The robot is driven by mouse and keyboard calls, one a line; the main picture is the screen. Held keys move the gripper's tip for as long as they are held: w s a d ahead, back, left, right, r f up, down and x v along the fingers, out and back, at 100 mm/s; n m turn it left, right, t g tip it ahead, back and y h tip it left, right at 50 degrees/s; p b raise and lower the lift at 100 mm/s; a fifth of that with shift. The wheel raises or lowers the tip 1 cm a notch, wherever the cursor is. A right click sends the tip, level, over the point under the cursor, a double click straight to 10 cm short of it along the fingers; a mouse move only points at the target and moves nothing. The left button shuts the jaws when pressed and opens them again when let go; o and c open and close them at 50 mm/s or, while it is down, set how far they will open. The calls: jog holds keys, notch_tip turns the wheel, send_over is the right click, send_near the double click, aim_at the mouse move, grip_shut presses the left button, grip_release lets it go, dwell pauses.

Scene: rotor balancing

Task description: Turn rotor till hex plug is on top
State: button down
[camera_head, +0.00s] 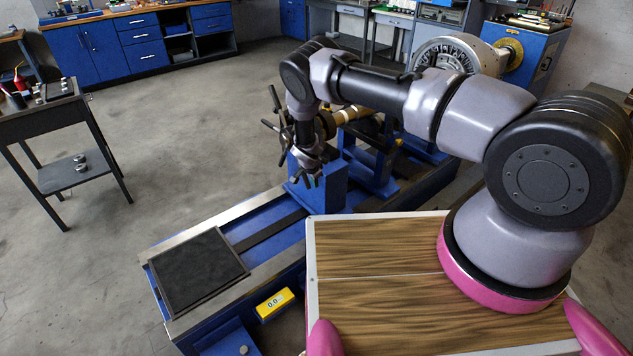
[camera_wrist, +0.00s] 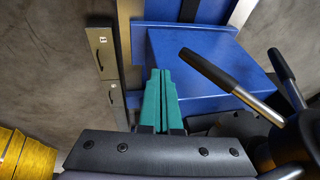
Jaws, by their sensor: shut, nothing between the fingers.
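In the head view, a shaft with brass-coloured sections (camera_head: 350,115), which looks like the rotor, lies across the blue machine behind my wrist. My arm hides part of it. A spoked hub with dark handles (camera_head: 273,97) is at its near end. I cannot make out a hex plug in either view. My gripper (camera_head: 308,180) points down beside the blue block at the near end. In the wrist view, the green fingers of my gripper (camera_wrist: 160,72) are together and empty over the blue block (camera_wrist: 205,65). Dark handles (camera_wrist: 220,75) are to their right, apart from them.
A black mat (camera_head: 198,270) lies on the near end of the blue machine bed, with a yellow readout box (camera_head: 274,304) on its side. A dark side table (camera_head: 60,118) stands at left. Blue cabinets (camera_head: 130,45) line the back. The floor between is clear.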

jog(key=s+a+r+m+t+h, duration=0.1)
jog(key=s+a+r+m+h, duration=0.2)
jog(key=m, duration=0.9)
jog(key=s+r+m+t+h, duration=0.1)
jog(key=s+r+m+h, duration=0.3)
jog(key=m, duration=0.8)
jog(key=a+r+m+t+h, duration=0.15)
jog(key=r+m, duration=0.25)
jog(key=m, duration=0.8)
jog(key=x, duration=0.9)
jog(key=shift+s+a+r+g+h, duration=0.15)
jog(key=shift+r+g, duration=0.1)
jog(key=shift+r, duration=0.7)
jog(key=shift+a+r+g+h, duration=0.1)
jog(key=shift+a+r+g, duration=0.1)
jog(key=shift+r, duration=0.75)
